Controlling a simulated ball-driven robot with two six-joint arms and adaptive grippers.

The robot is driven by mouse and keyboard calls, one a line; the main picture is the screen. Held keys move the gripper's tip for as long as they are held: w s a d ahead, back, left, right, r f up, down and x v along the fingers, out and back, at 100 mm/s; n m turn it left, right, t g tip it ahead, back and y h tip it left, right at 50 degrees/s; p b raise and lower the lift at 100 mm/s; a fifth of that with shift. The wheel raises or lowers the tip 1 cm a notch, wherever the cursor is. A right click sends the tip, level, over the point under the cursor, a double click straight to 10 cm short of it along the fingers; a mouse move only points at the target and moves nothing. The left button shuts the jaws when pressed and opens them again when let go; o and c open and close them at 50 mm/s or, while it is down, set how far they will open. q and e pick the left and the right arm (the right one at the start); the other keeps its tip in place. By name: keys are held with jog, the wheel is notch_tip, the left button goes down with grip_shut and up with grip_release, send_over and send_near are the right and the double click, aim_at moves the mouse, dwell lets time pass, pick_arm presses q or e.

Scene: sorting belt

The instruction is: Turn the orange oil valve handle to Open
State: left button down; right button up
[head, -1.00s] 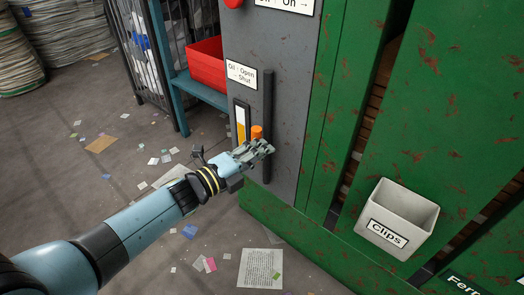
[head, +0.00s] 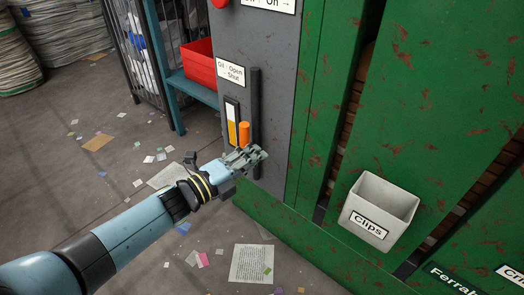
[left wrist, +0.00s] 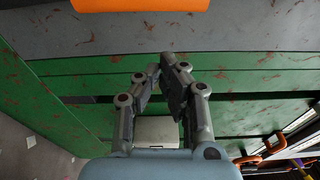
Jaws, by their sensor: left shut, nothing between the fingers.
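The orange oil valve handle (head: 244,132) stands upright on the grey panel, below the label (head: 231,72) reading "Oil - Open - Shut". A sight glass with yellow fill (head: 232,124) is just left of it. My left gripper (head: 258,154) is shut and empty, just below the handle and apart from it as far as I can tell. In the left wrist view the gripper's fingers (left wrist: 166,62) come together with nothing between them. The orange handle (left wrist: 140,4) crosses the top edge there, beyond the fingertips. My right gripper is not in view.
A dark vertical pipe or bar (head: 255,110) runs down the panel right beside the handle. The white "Clips" bin (head: 370,228) hangs on the green machine wall (head: 440,110). A red bin (head: 199,64) sits on a blue shelf. Paper scraps litter the floor.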

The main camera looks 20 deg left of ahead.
pick_arm(q)
jog(key=p+v, duration=0.1)
jog(key=v, duration=0.6)
jog(key=shift+s, duration=0.25)
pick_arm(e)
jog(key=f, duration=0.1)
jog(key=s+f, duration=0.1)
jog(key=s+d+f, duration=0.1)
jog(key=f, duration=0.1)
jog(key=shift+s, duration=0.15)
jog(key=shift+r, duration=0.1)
